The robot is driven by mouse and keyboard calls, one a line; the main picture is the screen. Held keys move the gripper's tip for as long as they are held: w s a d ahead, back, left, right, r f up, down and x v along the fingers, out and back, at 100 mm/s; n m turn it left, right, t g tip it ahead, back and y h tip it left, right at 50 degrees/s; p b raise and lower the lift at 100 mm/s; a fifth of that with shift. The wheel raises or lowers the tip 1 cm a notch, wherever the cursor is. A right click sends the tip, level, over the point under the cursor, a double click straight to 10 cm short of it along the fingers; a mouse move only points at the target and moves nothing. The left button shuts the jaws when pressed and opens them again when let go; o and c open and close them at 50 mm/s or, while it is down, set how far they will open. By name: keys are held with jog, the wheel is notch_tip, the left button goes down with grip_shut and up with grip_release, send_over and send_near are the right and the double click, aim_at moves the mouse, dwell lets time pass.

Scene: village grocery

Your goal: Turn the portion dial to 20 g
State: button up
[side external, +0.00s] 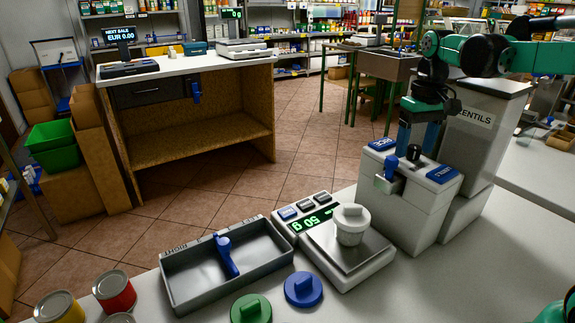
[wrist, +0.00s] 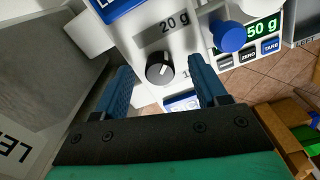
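The portion dial (wrist: 159,69) is a round black knob with a white mark on a pale dispenser (side external: 412,215). A "20 g" label (wrist: 173,22) is above it in the wrist view, and a partly hidden label starting with "1" is to its right. The white mark lies on the knob's right part, seemingly facing the "1" label rather than "20 g". My gripper (wrist: 160,64) is open, its two blue fingers on either side of the dial with gaps visible. In the side view my gripper (side external: 416,143) is just above the dispenser top; the dial is partly hidden there.
A blue-knobbed lever (side external: 390,168) projects from the dispenser's front. A scale (side external: 355,268) reading 50 g bears a white lidded cup (side external: 351,224). A grey tray (side external: 187,292) with a blue-handled tool, blue and green lids, and cans are at the left. A LENTILS bin (side external: 480,145) stands behind.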

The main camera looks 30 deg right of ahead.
aim_at(415, 147)
jog(key=shift+r, duration=2.8)
jog(key=s+a+f+n+t, duration=0.1)
jog(key=s+a+f+t, duration=0.1)
jog(key=a, duration=0.4)
jog(key=s+a+f+n+t, duration=0.2)
jog(key=s+a+f+t, duration=0.1)
jog(key=a+f+t, duration=0.2)
notch_tip(415, 147, down, 2)
jog(key=shift+a, duration=1.1)
jog(key=shift+s, duration=0.1)
